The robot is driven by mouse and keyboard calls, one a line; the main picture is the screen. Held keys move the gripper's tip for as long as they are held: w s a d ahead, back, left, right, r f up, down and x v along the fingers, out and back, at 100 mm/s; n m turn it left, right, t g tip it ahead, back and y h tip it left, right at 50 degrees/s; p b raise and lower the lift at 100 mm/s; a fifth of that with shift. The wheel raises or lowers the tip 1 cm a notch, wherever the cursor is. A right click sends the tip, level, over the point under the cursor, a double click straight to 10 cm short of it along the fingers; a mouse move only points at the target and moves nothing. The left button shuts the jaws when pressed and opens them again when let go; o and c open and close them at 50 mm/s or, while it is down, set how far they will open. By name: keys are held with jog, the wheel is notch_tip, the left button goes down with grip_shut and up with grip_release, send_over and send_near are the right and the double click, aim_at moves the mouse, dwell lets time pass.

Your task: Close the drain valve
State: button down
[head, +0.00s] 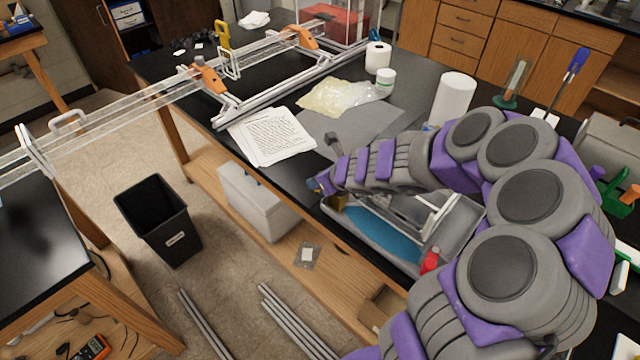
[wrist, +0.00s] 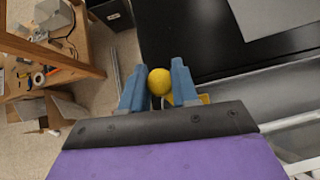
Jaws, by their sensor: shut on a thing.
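The drain valve shows as a round yellow knob (wrist: 159,82) in the wrist view, at the edge of the black bench. My gripper (wrist: 158,76) has its two blue fingers on either side of the knob, shut on it. More yellow shows just right of the fingers. In the head view my gripper (head: 320,184) is at the left end of a grey basin (head: 420,262), at the bench's front edge. The knob is hidden there by my gripper. The valve's body and how far it is turned cannot be made out.
Papers (head: 272,136) and a grey mat (head: 352,130) lie behind my gripper. A black bin (head: 160,220) and a white box (head: 255,200) are lower left.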

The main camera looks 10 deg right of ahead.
jog(key=shift+w+d+r+m+t+h+b, duration=0.15)
jog(key=shift+w+d+m+h+b, duration=0.25)
jog(key=shift+m+h, duration=0.75)
jog(key=shift+w+d+f+m+t+h+b, duration=0.1)
jog(key=shift+w+d+m+h+b, duration=0.15)
jog(key=shift+w+m+h, duration=0.85)
jog(key=shift+s+d+r+m+t+h+b, duration=0.15)
jog(key=shift+d+m+h+b, duration=0.4)
jog(key=shift+m, duration=1.1)
jog(key=shift+a, duration=0.15)
jog(key=c, duration=0.9)
grip_release()
jog(key=shift+w+f, duration=0.15)
jog(key=shift+w, duration=0.05)
jog(key=shift+s, duration=0.1)
jog(key=shift+a+p+v, duration=0.2)
jog(key=shift+p+v, duration=0.9)
jog(key=shift+v, duration=3.2)
jog(key=shift+a+p+v, duration=0.2)
jog(key=shift+p+v, duration=0.85)
jog(key=shift+v, duration=3.25)
